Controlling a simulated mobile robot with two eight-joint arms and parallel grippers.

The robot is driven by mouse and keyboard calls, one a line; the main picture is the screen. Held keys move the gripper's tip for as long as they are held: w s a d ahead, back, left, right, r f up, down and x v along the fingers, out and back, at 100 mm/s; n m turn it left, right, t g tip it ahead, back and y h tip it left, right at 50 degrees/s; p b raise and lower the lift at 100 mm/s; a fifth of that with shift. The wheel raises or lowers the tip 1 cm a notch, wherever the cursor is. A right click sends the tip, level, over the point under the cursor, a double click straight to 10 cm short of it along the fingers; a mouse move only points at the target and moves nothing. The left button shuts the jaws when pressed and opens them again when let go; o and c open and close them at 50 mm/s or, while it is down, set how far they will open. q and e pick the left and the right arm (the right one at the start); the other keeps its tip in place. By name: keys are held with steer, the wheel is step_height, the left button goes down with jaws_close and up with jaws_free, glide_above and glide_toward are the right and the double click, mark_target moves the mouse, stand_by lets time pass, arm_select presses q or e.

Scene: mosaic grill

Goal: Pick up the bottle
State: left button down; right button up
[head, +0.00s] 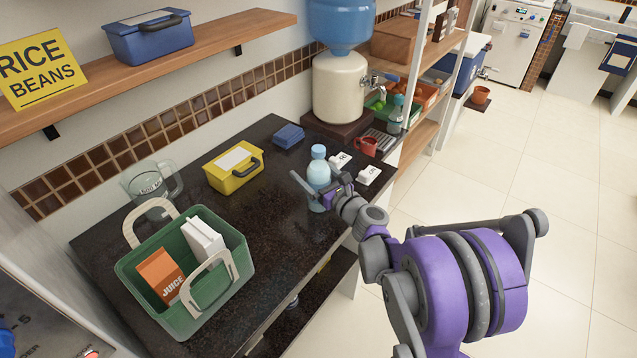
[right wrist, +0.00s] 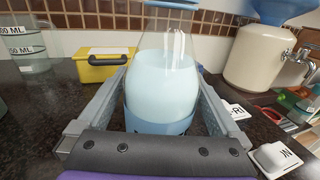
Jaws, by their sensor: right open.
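The light blue bottle (head: 319,172) stands upright near the right edge of the dark counter. My right gripper (head: 321,187) is at the bottle, with one finger to its left and the other to its right. In the right wrist view the bottle (right wrist: 163,95) stands between the two spread fingers, its clear upper part rising above them. The right gripper is open; whether either finger touches the bottle I cannot tell. My left gripper is not in view.
A green basket (head: 236,262) with cartons, a yellow box (head: 226,182) and a measuring jug (head: 136,186) stand to the left. Bare counter lies left of the bottle.

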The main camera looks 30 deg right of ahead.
jaws_close()
stand_by(0.4)
steer(key=shift+r, duration=0.1)
step_height(320, 180, up, 10)
steer(key=shift+f+p, duration=0.2)
steer(key=shift+p, duration=0.4)
steer(key=shift+r, duration=0.1)
